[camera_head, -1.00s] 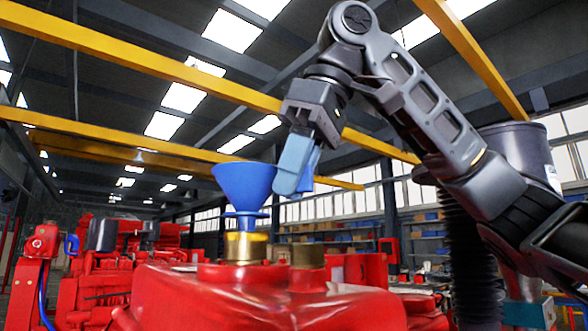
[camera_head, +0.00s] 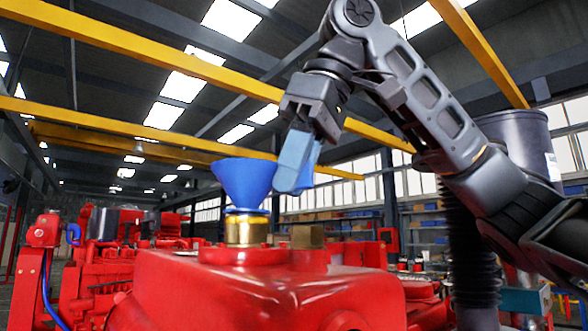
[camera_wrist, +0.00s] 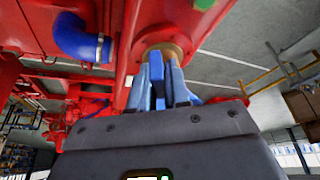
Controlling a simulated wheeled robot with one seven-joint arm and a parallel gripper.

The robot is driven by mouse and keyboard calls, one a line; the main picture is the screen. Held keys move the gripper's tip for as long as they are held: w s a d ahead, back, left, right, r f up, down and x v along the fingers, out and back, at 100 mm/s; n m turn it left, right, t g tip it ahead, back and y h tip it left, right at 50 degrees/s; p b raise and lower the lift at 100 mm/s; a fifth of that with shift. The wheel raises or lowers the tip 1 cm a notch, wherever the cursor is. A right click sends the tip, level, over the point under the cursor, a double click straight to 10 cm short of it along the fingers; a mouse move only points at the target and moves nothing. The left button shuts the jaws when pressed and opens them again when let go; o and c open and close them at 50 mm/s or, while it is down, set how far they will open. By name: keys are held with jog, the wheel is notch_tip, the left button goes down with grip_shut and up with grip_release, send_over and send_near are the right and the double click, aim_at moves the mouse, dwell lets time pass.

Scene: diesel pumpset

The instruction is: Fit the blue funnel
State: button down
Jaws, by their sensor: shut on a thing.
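The blue funnel (camera_head: 243,183) stands upright in the head view, wide mouth up. Its lower collar is at the top of the brass filler neck (camera_head: 246,231) on the red engine block (camera_head: 260,285). The stem below the collar is hidden, apparently inside the neck. My gripper (camera_head: 292,178), with pale blue fingers, is at the funnel's right side and shut on it. In the wrist view my gripper (camera_wrist: 172,75) points toward a brass fitting (camera_wrist: 160,50) on red metal. The exact grip point is hard to make out.
A blue hose elbow (camera_wrist: 78,40) shows in the wrist view. Shelves (camera_head: 430,230) stand behind. The space above the funnel is clear.

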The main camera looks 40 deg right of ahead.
dwell(0.4)
jog(key=c, duration=0.6)
grip_release()
jog(key=shift+r+p, duration=3.55)
jog(key=shift+p, duration=0.3)
